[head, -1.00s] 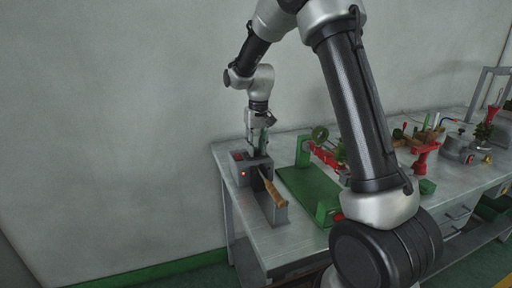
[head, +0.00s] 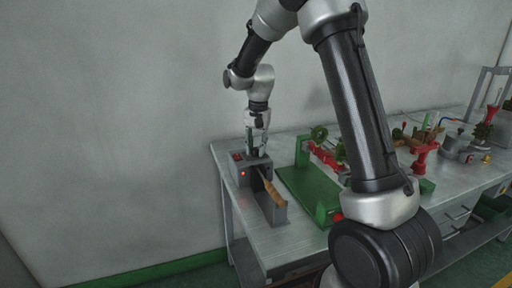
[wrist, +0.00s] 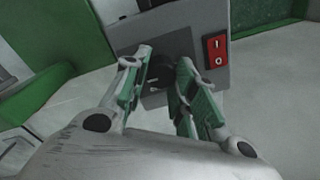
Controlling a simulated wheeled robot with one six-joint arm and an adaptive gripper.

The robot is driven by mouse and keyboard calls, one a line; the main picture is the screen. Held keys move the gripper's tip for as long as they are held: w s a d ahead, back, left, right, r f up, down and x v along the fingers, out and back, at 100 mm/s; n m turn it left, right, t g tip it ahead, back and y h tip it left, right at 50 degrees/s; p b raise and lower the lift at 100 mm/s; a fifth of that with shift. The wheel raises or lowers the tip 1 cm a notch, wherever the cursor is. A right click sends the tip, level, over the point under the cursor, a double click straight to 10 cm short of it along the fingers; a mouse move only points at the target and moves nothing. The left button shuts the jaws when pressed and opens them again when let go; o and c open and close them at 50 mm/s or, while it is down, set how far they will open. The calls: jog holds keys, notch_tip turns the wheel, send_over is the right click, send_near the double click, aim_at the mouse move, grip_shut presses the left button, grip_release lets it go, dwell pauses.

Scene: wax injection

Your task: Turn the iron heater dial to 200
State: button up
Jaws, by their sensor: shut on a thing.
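My gripper (head: 256,152) points straight down onto the top of the box. In the wrist view the black dial (wrist: 160,72) sits between my two green-padded fingers, and my gripper (wrist: 165,66) is shut on it. A red rocker switch (wrist: 217,51) is beside the dial. The dial's scale and pointer cannot be read.
A green fixture (head: 302,150) with a flat green plate stands right of the heater. Farther right are red stands (head: 425,155), a metal pot (head: 457,145) and small plants. The bench front (head: 290,243) is bare. A wall is close behind.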

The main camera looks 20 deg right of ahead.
dwell(0.3)
jog(key=o, duration=1)
jog(key=shift+o, duration=0.2)
notch_tip(320, 180, up, 12)
jog(key=shift+s+d, duration=0.15)
jog(key=shift+d, duration=0.1)
